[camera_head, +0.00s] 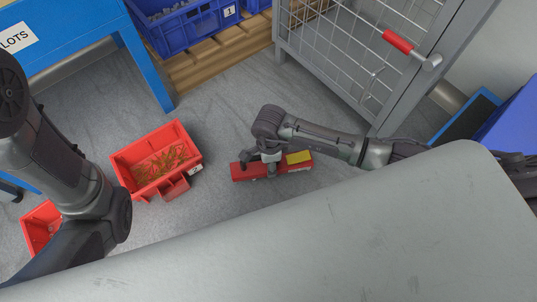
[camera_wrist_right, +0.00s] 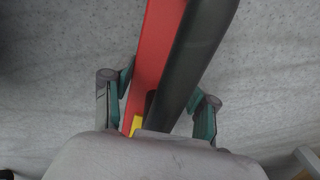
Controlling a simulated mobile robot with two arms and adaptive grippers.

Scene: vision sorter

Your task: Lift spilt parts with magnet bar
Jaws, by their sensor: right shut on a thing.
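The red magnet bar (camera_head: 240,173) with a yellow patch (camera_head: 299,157) lies lengthwise low over the grey floor, right of the red bin, in the head view. My right gripper (camera_head: 270,166) is shut on its dark handle. In the right wrist view the black handle (camera_wrist_right: 196,50) runs between the two fingers (camera_wrist_right: 165,100), with the red bar (camera_wrist_right: 154,45) beside it. I cannot tell whether the bar touches the floor. I make out no loose spilt parts on the visible floor. My left arm crosses the left side of the head view; its gripper is out of view.
A red bin (camera_head: 130,157) holding orange-brown thin parts (camera_head: 163,163) stands left of the bar. Another red bin (camera_head: 38,214) is partly behind my left arm. A blue table (camera_head: 70,25), blue crate (camera_head: 205,28) on a pallet (camera_head: 208,66) and wire cage (camera_head: 340,62) stand behind.

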